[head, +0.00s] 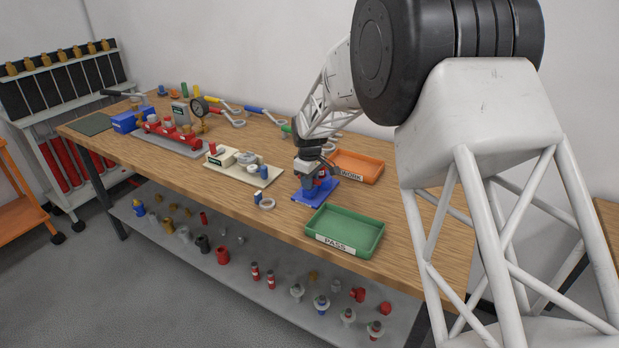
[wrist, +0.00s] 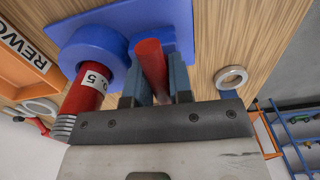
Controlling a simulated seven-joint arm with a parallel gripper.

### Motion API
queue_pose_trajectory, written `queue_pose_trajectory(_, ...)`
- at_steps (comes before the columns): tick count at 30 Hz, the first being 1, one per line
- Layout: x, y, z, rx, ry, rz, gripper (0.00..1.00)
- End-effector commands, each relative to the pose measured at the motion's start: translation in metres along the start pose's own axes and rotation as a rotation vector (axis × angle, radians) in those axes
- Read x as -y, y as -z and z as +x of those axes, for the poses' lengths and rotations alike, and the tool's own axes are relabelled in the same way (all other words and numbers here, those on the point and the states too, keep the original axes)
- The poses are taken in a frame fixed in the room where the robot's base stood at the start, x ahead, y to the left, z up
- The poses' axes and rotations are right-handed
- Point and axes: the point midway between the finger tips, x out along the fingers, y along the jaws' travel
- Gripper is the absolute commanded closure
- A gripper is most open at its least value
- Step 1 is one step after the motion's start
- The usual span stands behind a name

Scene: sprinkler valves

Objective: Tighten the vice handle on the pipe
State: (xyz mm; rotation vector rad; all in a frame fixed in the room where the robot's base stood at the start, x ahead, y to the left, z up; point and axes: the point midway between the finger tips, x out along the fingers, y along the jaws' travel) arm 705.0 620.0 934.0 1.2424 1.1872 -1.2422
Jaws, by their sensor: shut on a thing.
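The blue vice (head: 322,193) stands on the workbench between the green and orange trays. In the wrist view its round blue body (wrist: 94,50) holds a red pipe (wrist: 82,98) with a white "0.5" label and a threaded grey end. The red vice handle (wrist: 151,68) is a bar beside that body. My gripper (wrist: 153,78) is shut on the handle, one finger on each side of it. In the head view my gripper (head: 308,186) is over the vice and hides much of it, so the handle cannot be made out there.
The green PASS tray (head: 347,232) is at the front right, and the orange tray (head: 360,166) is behind the vice. A cream fixture board (head: 262,181) sits further left. Bare wood shows in front.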

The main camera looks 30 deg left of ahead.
Motion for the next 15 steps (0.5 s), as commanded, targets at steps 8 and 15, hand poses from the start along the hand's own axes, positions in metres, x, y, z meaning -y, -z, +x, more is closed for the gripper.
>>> queue_pose_trajectory(8, 0.0004, 0.0000, -0.0002, 0.000, 0.001, 0.000, 0.50)
queue_pose_trajectory(15, 0.0002, 0.0000, -0.0002, 0.000, 0.000, -0.001, 0.50)
